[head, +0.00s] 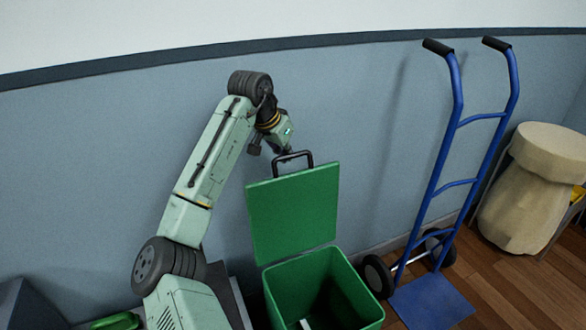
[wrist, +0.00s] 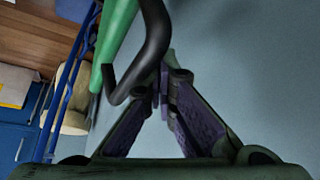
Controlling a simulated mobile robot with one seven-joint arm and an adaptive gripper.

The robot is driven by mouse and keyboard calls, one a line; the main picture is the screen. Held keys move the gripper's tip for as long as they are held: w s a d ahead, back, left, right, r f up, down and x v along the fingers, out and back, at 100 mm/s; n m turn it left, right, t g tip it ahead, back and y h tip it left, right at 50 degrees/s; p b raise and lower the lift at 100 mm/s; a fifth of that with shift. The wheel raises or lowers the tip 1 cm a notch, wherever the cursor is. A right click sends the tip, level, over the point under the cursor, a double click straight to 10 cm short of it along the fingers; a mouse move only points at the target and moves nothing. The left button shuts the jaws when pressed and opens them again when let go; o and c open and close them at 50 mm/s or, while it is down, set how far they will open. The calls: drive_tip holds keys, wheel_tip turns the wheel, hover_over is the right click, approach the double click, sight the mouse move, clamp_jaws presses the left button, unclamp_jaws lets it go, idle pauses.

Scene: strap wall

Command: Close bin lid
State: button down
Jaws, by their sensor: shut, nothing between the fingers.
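A green bin (head: 322,290) stands below my arm in the head view. Its green lid (head: 295,212) is open and stands upright at the bin's back edge. A black handle (head: 294,158) sits on the lid's top edge. My gripper (head: 288,149) is at the handle, on the wall side of the lid as far as I can tell. In the wrist view my gripper's fingers (wrist: 165,88) are shut with nothing between them. The handle (wrist: 150,55) and the lid (wrist: 115,30) are right beside the fingertips; I cannot tell if they touch.
A blue hand truck (head: 440,190) leans by the wall right of the bin. A beige sack-like object (head: 520,190) stands farther right. The blue wall (head: 370,110) is close behind the lid. Something white lies inside the bin. Wooden floor (head: 510,290) is clear at the lower right.

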drive_tip(key=shift+s+d+f+b, duration=0.55)
drive_tip(key=shift+s+d, duration=1.3)
drive_tip(key=shift+s, duration=2.6)
drive_tip(key=shift+s+d+f+b, duration=0.15)
drive_tip(key=shift+s+d+f, duration=1.2)
drive_tip(key=shift+s, duration=3.05)
wheel_tip(320, 180, up, 9)
drive_tip(key=p, duration=0.8)
drive_tip(key=shift+d, duration=0.45)
drive_tip(key=shift+f, duration=0.1)
drive_tip(key=shift+w, duration=0.1)
